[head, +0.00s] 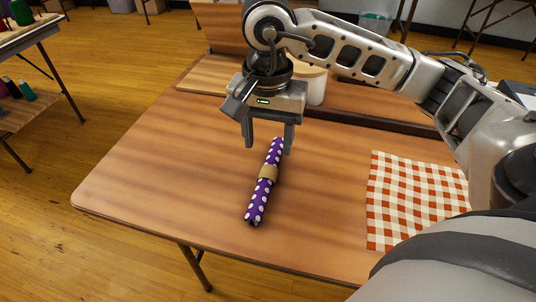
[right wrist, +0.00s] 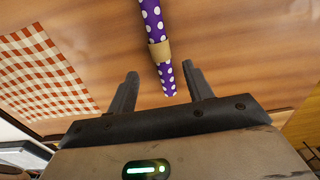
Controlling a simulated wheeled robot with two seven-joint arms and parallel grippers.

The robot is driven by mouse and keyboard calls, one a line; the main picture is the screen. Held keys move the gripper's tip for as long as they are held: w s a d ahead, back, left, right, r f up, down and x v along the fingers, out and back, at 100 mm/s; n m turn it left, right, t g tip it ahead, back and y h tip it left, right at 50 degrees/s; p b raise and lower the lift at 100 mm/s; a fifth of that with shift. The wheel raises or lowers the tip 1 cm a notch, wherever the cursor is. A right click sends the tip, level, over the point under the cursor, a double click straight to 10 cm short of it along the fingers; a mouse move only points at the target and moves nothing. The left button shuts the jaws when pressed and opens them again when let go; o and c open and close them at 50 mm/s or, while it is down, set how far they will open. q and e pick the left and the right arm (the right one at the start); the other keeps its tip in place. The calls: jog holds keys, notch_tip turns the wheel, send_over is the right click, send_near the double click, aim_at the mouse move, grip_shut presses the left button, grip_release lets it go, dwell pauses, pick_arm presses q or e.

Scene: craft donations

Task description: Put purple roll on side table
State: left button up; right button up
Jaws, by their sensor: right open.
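The purple roll (head: 259,199) with white dots and a tan band lies on the wooden table (head: 140,180). My right gripper (head: 268,147) is open above the far end of the roll, its fingers apart on either side of that end. In the right wrist view the purple roll (right wrist: 152,18) runs down toward the space between the open fingers of my right gripper (right wrist: 161,80). It looks ungripped. I cannot tell which surface is the side table. My left gripper is not in view.
A red-and-white checked cloth (head: 415,195) lies on the right of the table. A white container (head: 313,84) stands behind my gripper. At the left edge, another table (head: 32,38) holds spools, with a shelf (head: 30,108) below. The table's left part is clear.

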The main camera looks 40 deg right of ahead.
notch_tip(320, 180, up, 4)
jog(key=shift+f, duration=0.1)
dwell(0.6)
